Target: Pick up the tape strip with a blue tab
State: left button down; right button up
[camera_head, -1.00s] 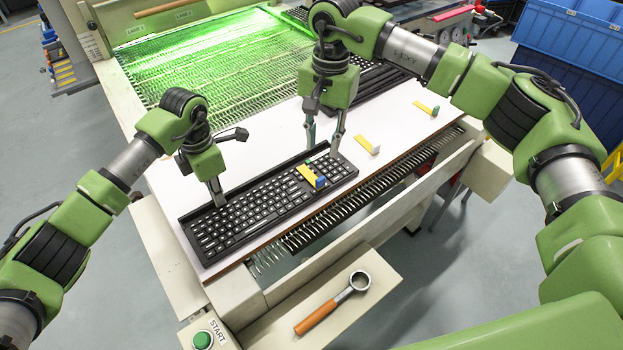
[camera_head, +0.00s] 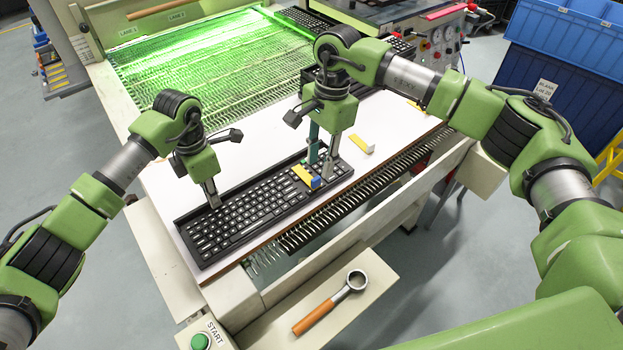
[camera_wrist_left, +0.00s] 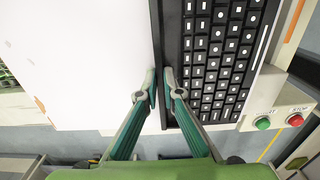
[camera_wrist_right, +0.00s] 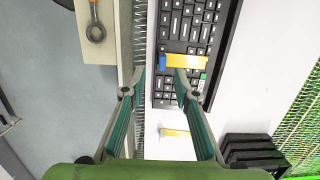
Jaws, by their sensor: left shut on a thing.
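The yellow tape strip (camera_head: 301,174) with a blue tab (camera_head: 316,182) lies across the right part of the black keyboard (camera_head: 238,218). In the right wrist view the blue tab (camera_wrist_right: 163,60) points left, toward the keyboard's front edge. My right gripper (camera_head: 320,168) is open and empty, low beside the strip.
Another yellow strip with a white tab (camera_head: 363,146) lies on the white board (camera_head: 180,190), right of the keyboard. A ring-headed tool with an orange handle (camera_head: 318,316) lies on the front shelf. A green START button (camera_head: 200,341) is at the front left.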

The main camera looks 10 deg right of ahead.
jog(key=f, duration=0.5)
jog(key=shift+a, duration=0.4)
grip_shut()
jog(key=shift+r, duration=0.15)
notch_tip(320, 180, up, 10)
dwell(0.4)
notch_tip(320, 180, up, 9)
send_over(316, 178)
jog(key=w, duration=0.2)
jog(key=shift+s+a, duration=0.1)
jog(key=shift+a, duration=0.25)
